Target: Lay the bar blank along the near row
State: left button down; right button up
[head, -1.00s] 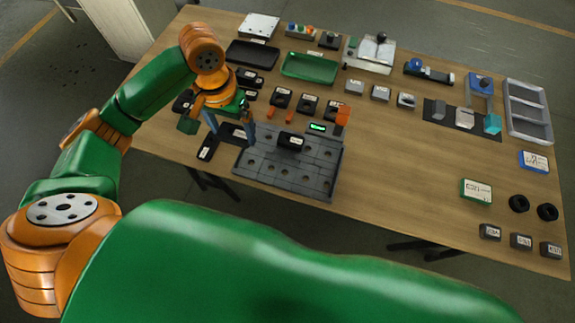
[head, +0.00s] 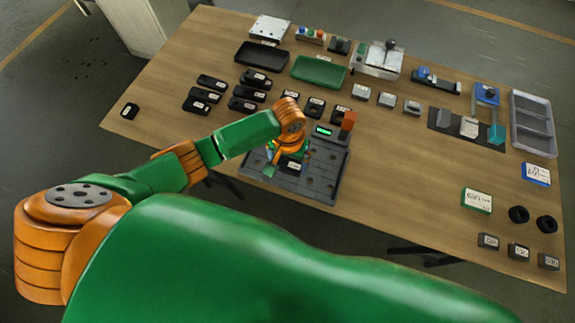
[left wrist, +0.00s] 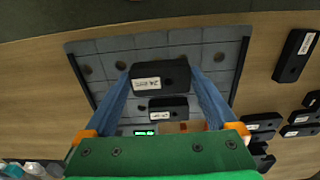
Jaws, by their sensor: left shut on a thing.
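The bar blank, a black block with a white label, is held between the blue fingers of my left gripper (left wrist: 160,82). It shows in the left wrist view (left wrist: 175,73) and partly in the head view (head: 293,165). My left gripper (head: 285,166) is shut on it, over the grey plate (head: 325,172) with its grid of holes. In the left wrist view, a second black block (left wrist: 168,107) stands on the plate beyond the held one, towards the green display. I cannot tell how far the held block is from the plate. My right gripper is not in view.
A green display (head: 323,131) and an orange piece (head: 349,121) stand at the plate's far side. Several black blocks (head: 207,94) lie to its left, and one (head: 130,110) lies near the table's left edge.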

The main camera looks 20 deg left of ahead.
aim_at(288, 166)
pick_arm(q)
jog(key=shift+f, duration=1.4)
jog(key=shift+f+b, duration=0.35)
jog(key=shift+f, duration=0.05)
grip_release()
notch_tip(288, 166, up, 13)
jog(key=p, duration=0.2)
jog(key=shift+s+f, duration=0.1)
